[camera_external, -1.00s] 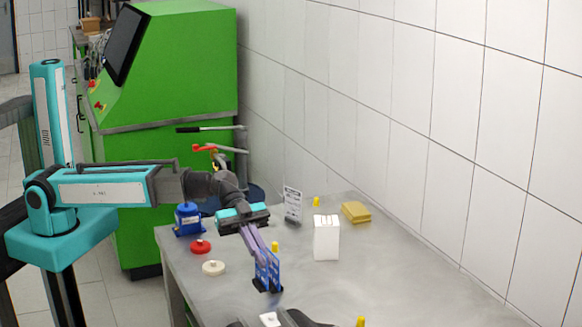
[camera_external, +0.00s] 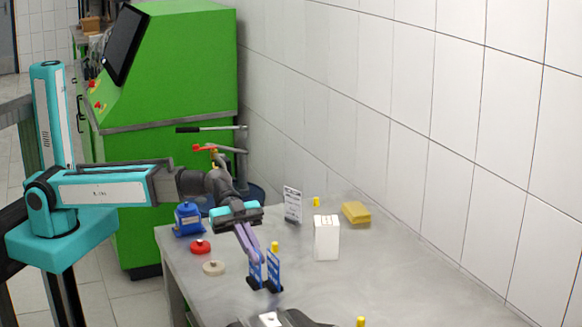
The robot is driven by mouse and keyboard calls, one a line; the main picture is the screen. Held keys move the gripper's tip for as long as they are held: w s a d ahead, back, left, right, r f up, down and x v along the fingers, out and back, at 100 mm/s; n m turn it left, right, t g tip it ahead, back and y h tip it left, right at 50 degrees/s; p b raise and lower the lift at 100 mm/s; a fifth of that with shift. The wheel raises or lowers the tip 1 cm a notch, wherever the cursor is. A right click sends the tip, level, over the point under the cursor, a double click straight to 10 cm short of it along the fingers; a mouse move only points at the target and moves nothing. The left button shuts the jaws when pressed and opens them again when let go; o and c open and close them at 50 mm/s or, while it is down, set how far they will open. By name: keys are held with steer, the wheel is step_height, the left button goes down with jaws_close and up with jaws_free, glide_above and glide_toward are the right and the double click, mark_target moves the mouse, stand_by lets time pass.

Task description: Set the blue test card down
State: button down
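Blue-and-white upright card shapes stand on small dark feet near the middle of the grey bench. The right blue test card shape (camera_external: 274,268) stands beside a similar left one (camera_external: 255,274), with a narrow gap between them. I cannot tell whether these are two cards or parts of one. My gripper (camera_external: 257,260) points down, its purple fingers over the top of the left shape. The fingers look close together, but their tips blend into the card, so a grip on it cannot be made out. The dark feet appear at bench level.
A white box (camera_external: 326,240), a white printed card (camera_external: 292,204) and a yellow block (camera_external: 356,212) stand behind. A blue device (camera_external: 188,219), a red disc (camera_external: 200,247) and a beige disc (camera_external: 214,268) lie left.

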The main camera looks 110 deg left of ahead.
step_height(320, 180, up, 11)
steer(key=shift+w+f, duration=0.1)
steer(key=shift+f, duration=0.05)
steer(key=w+a+n+t+y, duration=0.1)
steer(key=w+a, duration=0.4)
steer(key=a, duration=0.4)
steer(key=w+a+n+y+p, duration=0.1)
steer(key=w+a, duration=0.4)
steer(key=a, duration=0.3)
steer(key=w+a+n+t+y, duration=0.1)
steer(key=w+a, duration=0.4)
steer(key=a, duration=0.4)
steer(key=w+a+n+y, duration=0.1)
steer(key=w+a, duration=0.2)
steer(key=a, duration=0.7)
steer(key=w+a, duration=0.2)
steer(key=a, duration=0.7)
steer(key=shift+t, duration=0.4)
steer(key=shift+a+f+p, duration=0.2)
steer(key=shift+f+p, duration=0.1)
steer(key=shift+f, duration=2.4)
steer(key=shift+f, duration=0.1)
step_height(320, 180, down, 6)
steer(key=p, duration=0.1)
steer(key=shift+p, duration=0.4)
